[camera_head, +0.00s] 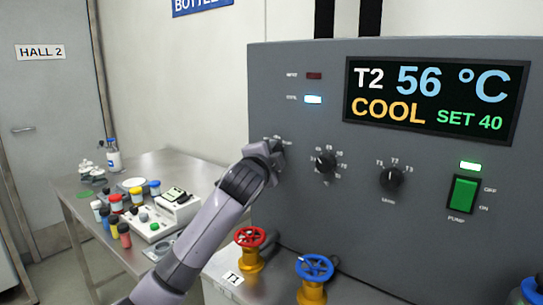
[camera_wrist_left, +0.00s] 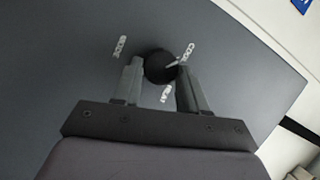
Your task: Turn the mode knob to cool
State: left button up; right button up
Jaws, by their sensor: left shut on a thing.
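The mode knob (camera_wrist_left: 158,66) is a round black knob on the grey panel, with printed labels around it, COOL at its upper right and HEAT below it. A pale pointer mark on it points toward the COOL label. My left gripper (camera_wrist_left: 159,70) is shut on the knob, one finger on each side. In the head view my left gripper (camera_head: 272,160) is at the panel's left side and mostly hides the knob. The display (camera_head: 435,97) reads T2, 56 °C, COOL, SET 40. The lower indicator lamp (camera_head: 313,99) is lit pale blue; the upper one (camera_head: 314,76) is dark red.
Two more black knobs (camera_head: 326,162) (camera_head: 391,178) and a green pump switch (camera_head: 463,195) are to the right on the panel. Red (camera_head: 250,237) and blue (camera_head: 314,267) valve wheels stand below. A metal table (camera_head: 160,163) with bottles and jars is at left.

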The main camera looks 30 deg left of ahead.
pick_arm(q)
jog(key=o, duration=1.1)
jog(key=shift+c, duration=0.2)
jog(key=b+v, duration=0.1)
jog(key=v, duration=0.6)
jog(key=shift+s, duration=0.1)
